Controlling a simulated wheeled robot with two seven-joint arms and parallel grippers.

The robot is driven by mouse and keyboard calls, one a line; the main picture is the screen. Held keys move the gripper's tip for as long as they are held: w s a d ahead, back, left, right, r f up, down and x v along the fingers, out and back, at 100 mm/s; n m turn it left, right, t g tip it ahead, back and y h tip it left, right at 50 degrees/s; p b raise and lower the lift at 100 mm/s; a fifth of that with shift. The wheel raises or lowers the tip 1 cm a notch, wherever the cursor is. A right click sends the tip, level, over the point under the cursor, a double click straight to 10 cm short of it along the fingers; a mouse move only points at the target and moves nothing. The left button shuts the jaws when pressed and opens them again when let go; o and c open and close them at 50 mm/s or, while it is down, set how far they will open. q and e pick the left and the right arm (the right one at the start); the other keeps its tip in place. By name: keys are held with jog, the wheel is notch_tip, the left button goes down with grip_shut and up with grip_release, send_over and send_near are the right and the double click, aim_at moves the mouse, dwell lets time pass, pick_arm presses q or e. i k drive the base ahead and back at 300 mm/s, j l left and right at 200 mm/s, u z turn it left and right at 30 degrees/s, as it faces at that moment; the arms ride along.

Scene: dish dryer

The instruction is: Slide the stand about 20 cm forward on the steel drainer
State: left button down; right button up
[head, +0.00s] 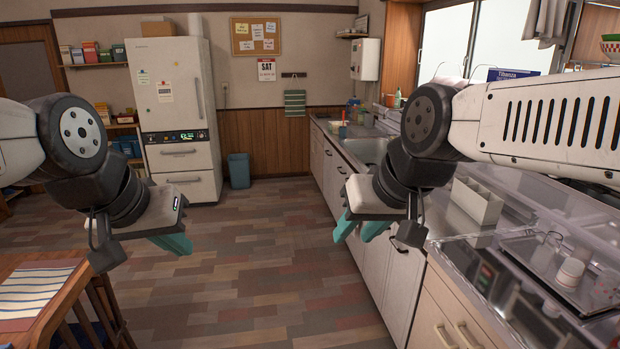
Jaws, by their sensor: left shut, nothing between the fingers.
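A pale, box-like stand with open compartments (477,201) is on the steel counter at the right, partly behind my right arm. The steel drainer surface (445,222) shows around it. My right gripper (359,230) is left of the stand, in front of the cabinet fronts, with its teal fingers apart and nothing between them. My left gripper (173,243) is far to the left, over the open floor, with its teal fingers together and empty. Neither gripper touches the stand.
The sink (368,150) is farther back. A wooden table (40,262) stands at lower left. The floor between is clear.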

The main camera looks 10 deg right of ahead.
aim_at(482, 204)
jog(key=i+j+z, duration=0.2)
jog(key=i, duration=1.05)
jog(key=i+z, duration=0.9)
jog(key=z, duration=0.3)
jog(key=i+z, duration=0.1)
jog(key=z, duration=0.4)
jog(key=i+j+z, duration=0.1)
jog(key=z, duration=0.35)
jog(key=i+j+z, duration=0.1)
jog(key=z, duration=0.35)
jog(key=i+j+z, duration=0.15)
jog(key=z, duration=0.15)
jog(key=i+j+z, duration=0.15)
jog(key=z, duration=0.15)
